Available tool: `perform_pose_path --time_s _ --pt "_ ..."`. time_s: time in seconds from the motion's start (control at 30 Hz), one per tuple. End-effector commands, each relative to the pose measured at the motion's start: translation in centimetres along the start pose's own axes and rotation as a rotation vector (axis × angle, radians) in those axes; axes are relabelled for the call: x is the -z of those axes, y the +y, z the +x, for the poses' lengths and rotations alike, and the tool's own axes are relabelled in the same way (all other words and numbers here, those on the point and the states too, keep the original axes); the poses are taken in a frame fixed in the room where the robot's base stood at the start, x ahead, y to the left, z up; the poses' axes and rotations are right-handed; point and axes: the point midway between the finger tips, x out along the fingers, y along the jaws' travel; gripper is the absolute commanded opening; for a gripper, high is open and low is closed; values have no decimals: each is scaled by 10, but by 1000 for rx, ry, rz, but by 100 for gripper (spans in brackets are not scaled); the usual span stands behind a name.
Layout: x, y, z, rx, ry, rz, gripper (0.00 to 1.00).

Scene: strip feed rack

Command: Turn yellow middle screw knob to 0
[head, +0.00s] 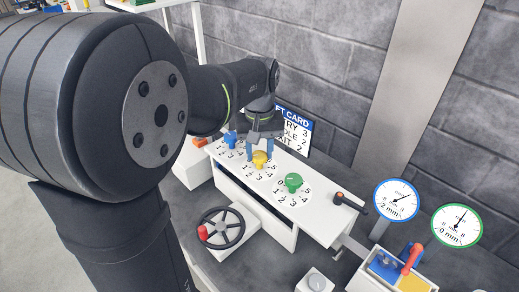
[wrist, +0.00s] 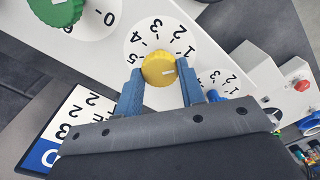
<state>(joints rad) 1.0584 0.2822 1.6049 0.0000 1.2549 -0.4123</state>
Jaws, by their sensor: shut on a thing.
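The yellow middle knob (head: 260,158) stands on the white rack top, between the blue knob (head: 230,138) and the green knob (head: 292,182). My gripper (head: 261,148) reaches down over it from behind. In the wrist view, the yellow knob (wrist: 158,69) sits between the two blue fingers of my gripper (wrist: 160,80), which are shut on its sides. A short white mark on the knob points toward the right finger. The printed dial (wrist: 165,25) around it shows numbers 1 to 5. The fingers hide part of the dial, and I cannot see its 0.
A card (head: 293,130) stands behind the rack. A black handwheel (head: 222,228) with a red grip is in front. Two gauges (head: 396,200) and a small black lever (head: 350,203) are at right. The green knob (wrist: 55,8) is close at upper left in the wrist view.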

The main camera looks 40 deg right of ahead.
Motion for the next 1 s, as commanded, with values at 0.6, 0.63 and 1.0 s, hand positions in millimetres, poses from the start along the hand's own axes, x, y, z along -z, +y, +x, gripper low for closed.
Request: perform_pose_path --time_s 0.6,0.63,1.0 --pt "0 0 -1 -1 2 577 13" --pt "0 0 -1 -1 2 603 13" --pt "0 0 -1 0 3 848 13"
